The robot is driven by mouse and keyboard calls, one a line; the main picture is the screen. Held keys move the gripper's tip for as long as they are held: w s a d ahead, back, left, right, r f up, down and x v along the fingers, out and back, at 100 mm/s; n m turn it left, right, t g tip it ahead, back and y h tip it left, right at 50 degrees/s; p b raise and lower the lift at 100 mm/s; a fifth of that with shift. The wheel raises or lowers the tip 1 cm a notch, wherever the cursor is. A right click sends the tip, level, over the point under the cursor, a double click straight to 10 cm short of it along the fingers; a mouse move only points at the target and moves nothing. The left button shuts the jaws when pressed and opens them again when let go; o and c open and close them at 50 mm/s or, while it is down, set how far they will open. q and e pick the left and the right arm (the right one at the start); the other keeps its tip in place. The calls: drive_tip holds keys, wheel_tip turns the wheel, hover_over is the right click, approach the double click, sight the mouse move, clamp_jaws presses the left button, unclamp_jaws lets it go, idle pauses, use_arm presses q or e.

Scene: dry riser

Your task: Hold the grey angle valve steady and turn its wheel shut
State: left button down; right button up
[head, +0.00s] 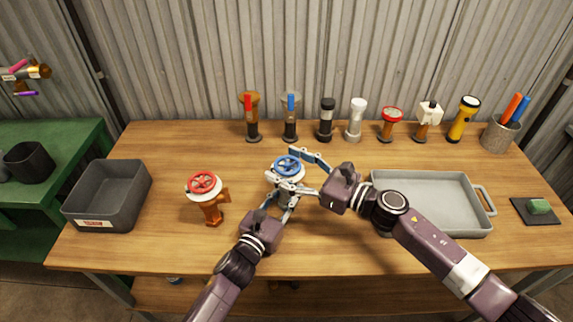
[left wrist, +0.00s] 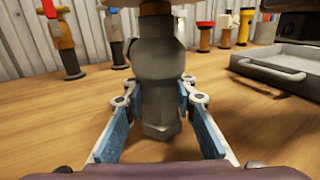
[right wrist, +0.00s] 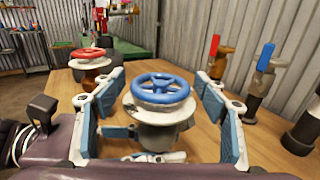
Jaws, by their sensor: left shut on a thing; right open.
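The grey angle valve (left wrist: 155,62) stands upright on the wooden table, with a blue handwheel (head: 288,165) on top. My left gripper (head: 284,194) is shut on the valve's lower body; in the left wrist view its blue-padded fingers (left wrist: 155,105) sit on both sides of it. My right gripper (right wrist: 158,92) is open at wheel height, coming from the right. Its fingers are on either side of the blue wheel, with gaps showing in the right wrist view. The wheel's top is out of the left wrist view.
An orange valve with a red wheel (head: 205,184) stands to the left, near a dark grey bin (head: 110,200). A light grey tray (head: 430,225) lies right, under my right arm. Several valves and a yellow torch (head: 463,118) line the back. The front table strip is mostly clear.

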drive_tip(key=c, duration=1.2)
drive_tip(key=shift+s+m+t, duration=0.1)
drive_tip(key=shift+m+t, duration=0.2)
drive_tip(key=shift+t, duration=0.1)
drive_tip(key=shift+a+f+m+t+h, duration=0.1)
drive_tip(key=shift+m+t+h, duration=0.4)
drive_tip(key=shift+t+h, duration=0.15)
drive_tip(key=m+t+h, duration=0.3)
drive_tip(key=shift+h, duration=0.25)
drive_tip(key=shift+m+t+h, duration=0.75)
drive_tip(key=shift+m+h, duration=0.4)
drive_tip(key=shift+h, duration=0.45)
drive_tip(key=shift+m+t+h, duration=0.7)
drive_tip(key=shift+m+h, duration=0.45)
drive_tip(key=shift+h, duration=0.75)
